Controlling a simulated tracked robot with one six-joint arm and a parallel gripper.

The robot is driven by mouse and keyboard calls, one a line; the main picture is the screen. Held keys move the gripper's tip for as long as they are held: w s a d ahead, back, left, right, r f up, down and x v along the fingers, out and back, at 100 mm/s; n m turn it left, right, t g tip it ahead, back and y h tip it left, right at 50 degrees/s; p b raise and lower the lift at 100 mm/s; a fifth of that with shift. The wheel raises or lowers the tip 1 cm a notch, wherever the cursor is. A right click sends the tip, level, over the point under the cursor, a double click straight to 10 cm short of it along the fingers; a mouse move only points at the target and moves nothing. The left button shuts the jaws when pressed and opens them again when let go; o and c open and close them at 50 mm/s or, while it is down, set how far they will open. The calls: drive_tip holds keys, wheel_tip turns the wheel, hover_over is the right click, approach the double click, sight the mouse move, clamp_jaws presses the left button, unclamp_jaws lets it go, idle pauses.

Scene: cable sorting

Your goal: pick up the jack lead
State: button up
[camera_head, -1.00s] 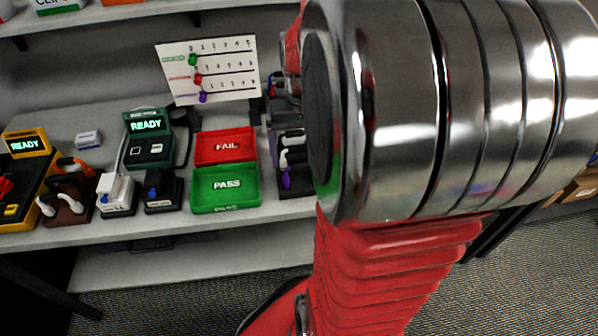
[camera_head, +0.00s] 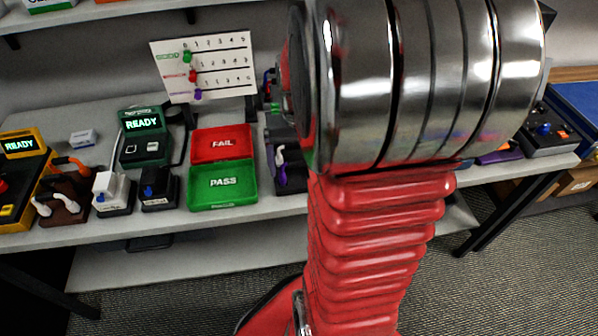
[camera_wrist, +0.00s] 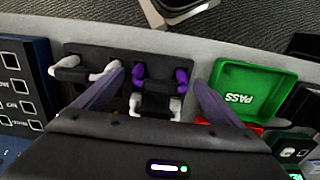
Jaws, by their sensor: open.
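A black rack (camera_wrist: 112,55) in the wrist view holds leads with purple and white ends. A lead with purple ends (camera_wrist: 160,77) lies between my fingers, and a white-ended lead (camera_wrist: 158,106) lies just beside it, nearer my palm. Another white-ended lead (camera_wrist: 70,72) lies to the left, by the left finger. I cannot tell which is the jack lead. My gripper (camera_wrist: 158,80) is open over the rack, with its fingers on either side of the purple-ended lead. In the head view my arm hides the gripper and part of the rack (camera_head: 292,183).
The green PASS tray (camera_head: 222,186) and red FAIL tray (camera_head: 221,144) stand left of the rack. A green READY tester (camera_head: 143,138) and a yellow one (camera_head: 22,145) stand further left.

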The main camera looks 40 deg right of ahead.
drive_tip(key=shift+c, duration=0.5)
drive_tip(key=c, duration=1.1)
wheel_tip(320, 180, up, 10)
drive_tip(key=shift+r, duration=0.1)
drive_tip(key=shift+r, duration=1.4)
drive_tip(key=shift+w, duration=0.1)
